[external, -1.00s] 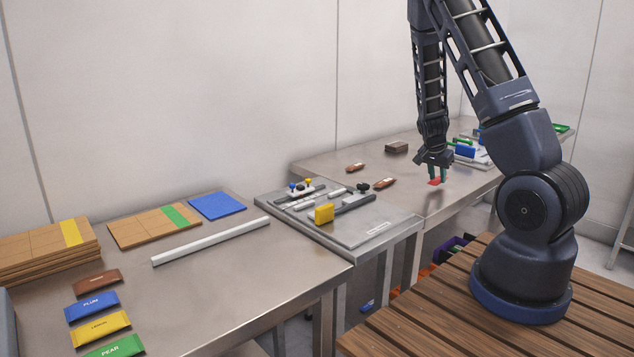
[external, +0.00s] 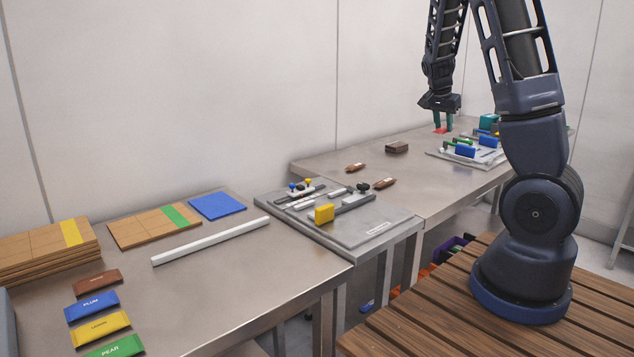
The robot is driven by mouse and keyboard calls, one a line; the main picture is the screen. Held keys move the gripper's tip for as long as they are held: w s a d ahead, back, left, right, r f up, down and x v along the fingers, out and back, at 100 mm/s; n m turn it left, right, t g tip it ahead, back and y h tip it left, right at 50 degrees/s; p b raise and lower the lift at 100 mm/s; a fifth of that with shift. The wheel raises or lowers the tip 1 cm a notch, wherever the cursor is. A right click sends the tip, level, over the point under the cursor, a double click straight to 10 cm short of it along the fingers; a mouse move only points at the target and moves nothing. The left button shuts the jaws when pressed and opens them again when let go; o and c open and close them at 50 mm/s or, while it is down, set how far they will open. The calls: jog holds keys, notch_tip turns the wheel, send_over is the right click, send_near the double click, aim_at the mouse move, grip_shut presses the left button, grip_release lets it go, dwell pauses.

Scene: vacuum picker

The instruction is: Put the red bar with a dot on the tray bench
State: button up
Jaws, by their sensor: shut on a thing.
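My gripper (external: 443,124) points down over the far bench (external: 330,165), with its green fingers shut on a small red piece (external: 440,131). The red piece is at the fingertips, close to the bench top; I cannot tell whether it touches. A dot on it is too small to make out. The gripper is behind and left of a pale board (external: 437,153) that carries blue and green parts.
A dark brown block (external: 397,147) and two small brown bars, one at the back (external: 355,167) and one nearer (external: 384,183), lie on the far bench. A grey plate (external: 345,237) with a yellow block (external: 324,214) stands nearer.

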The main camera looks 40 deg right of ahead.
jog(key=w+a+n+t+y, duration=0.1)
jog(key=w+a+n, duration=0.35)
jog(key=a, duration=0.75)
jog(key=w+a+n+t, duration=0.1)
jog(key=w+a, duration=0.7)
jog(key=a, duration=0.5)
jog(key=w+a+n+t+y, duration=0.1)
jog(key=w+a+n, duration=0.35)
jog(key=a, duration=0.75)
jog(key=n+t+y, duration=0.1)
jog(key=n+y, duration=0.2)
jog(key=n, duration=0.4)
send_over(216, 270)
jog(key=s, duration=0.1)
jog(key=f, duration=0.2)
notch_tip(216, 270, down, 20)
jog(key=shift+s+d+r, duration=0.1)
jog(key=shift+r, duration=0.05)
jog(key=o, duration=1)
jog(key=shift+c, duration=0.2)
